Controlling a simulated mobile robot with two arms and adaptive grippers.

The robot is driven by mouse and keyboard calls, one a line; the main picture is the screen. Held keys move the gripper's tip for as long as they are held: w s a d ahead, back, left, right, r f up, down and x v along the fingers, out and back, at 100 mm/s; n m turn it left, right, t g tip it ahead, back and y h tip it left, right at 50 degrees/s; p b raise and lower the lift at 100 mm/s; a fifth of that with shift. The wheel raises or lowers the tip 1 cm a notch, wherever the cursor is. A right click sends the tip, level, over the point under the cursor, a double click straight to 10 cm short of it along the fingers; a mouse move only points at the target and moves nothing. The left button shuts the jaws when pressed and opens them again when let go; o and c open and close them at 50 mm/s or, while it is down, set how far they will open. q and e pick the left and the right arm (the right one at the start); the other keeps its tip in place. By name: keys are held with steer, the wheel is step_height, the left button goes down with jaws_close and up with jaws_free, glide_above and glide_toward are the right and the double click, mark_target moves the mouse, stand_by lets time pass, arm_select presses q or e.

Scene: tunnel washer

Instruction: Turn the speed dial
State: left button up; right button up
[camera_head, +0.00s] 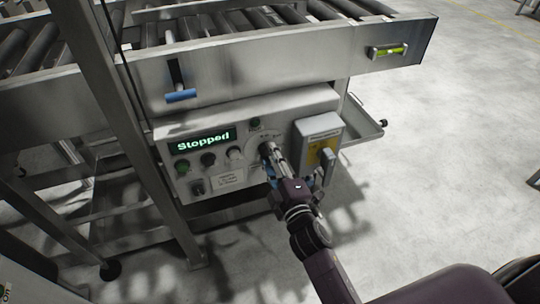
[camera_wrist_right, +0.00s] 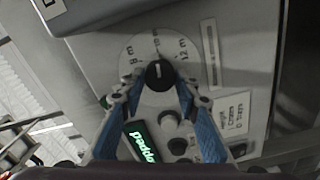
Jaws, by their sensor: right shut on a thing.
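The speed dial (camera_wrist_right: 160,75) is a round black knob on a pale scale plate marked "8 m" and "12 m" in the right wrist view. Its pointer line faces the scale between these marks. In the head view the dial (camera_head: 265,148) is partly hidden by my right gripper (camera_head: 270,158). In the wrist view the two blue-padded fingers of my right gripper (camera_wrist_right: 160,92) are shut on the dial, one on each side. The grey control panel (camera_head: 293,103) has a green-lit display (camera_head: 205,140) reading "Stopped". My left gripper is not in view.
Several buttons (camera_head: 208,159) sit left of the dial. A grey switch box (camera_head: 318,129) with a yellow label and lever stands just right of my gripper. A roller conveyor (camera_head: 300,58) overhangs the panel.

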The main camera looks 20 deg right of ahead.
steer(key=shift+f, duration=0.1)
stand_by(0.4)
steer(key=o, duration=1.2)
steer(key=shift+c, duration=0.2)
steer(key=s, duration=1.2)
steer(key=shift+d, duration=0.25)
